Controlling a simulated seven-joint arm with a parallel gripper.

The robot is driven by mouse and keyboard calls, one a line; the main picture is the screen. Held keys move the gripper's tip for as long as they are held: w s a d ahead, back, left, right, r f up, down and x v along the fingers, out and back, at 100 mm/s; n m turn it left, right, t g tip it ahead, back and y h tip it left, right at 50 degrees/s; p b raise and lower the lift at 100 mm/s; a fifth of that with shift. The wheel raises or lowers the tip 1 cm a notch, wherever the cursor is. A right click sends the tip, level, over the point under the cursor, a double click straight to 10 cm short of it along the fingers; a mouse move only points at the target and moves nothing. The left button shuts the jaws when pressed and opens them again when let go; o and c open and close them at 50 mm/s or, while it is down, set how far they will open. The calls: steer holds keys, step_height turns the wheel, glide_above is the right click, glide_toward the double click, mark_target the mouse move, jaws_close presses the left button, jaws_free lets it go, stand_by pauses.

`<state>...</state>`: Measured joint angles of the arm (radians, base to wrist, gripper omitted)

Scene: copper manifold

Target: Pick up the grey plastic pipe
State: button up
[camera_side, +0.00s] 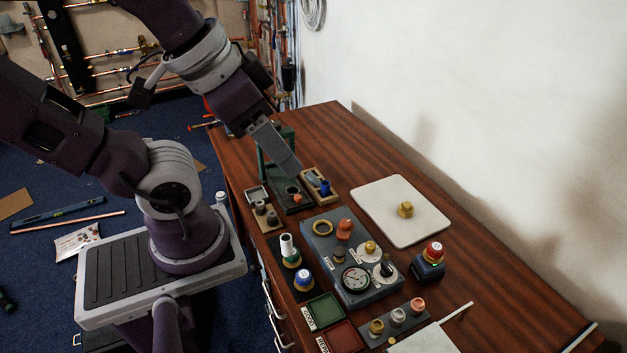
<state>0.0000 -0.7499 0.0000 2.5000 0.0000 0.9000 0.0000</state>
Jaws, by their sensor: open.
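My gripper (292,168) is at the end of the arm, pointing down and right above the far left part of the wooden bench. It is empty, and its fingers are seen edge-on. Below it are the small trays and a dark green press frame. No pipe is clearly recognisable as the grey plastic one. A thin pale rod (457,312) lies at the near right beside a white sheet, far from my gripper. Another thin pale rod (580,336) lies at the bench's near right. I cannot tell whether either is the grey plastic pipe.
A grey fixture block (312,232) with a gauge and fittings stands mid-bench. A white board (377,228) bears a brass fitting. A red-topped button box (429,260), green tray (322,312) and red tray (342,338) are nearby. The bench's right side is mostly clear beside the white wall.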

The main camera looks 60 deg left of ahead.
steer(key=w+a+f+n+g+y, duration=0.1)
steer(key=w+a+f+n, duration=0.2)
steer(key=w+a+n, duration=0.6)
steer(key=w+a+f+n+g, duration=0.2)
steer(key=w+a+f+n, duration=0.15)
steer(key=w+a, duration=0.6)
steer(key=n+g, duration=0.2)
steer(key=n, duration=1)
glide_above(310, 173)
steer(key=s, duration=0.1)
steer(key=f, duration=2.6)
steer(key=shift+a+f, duration=0.1)
steer(key=shift+a, duration=0.15)
steer(key=f, duration=0.4)
steer(key=w+f, duration=0.1)
steer(key=f, duration=0.2)
steer(key=shift+d, duration=0.15)
jaws_close()
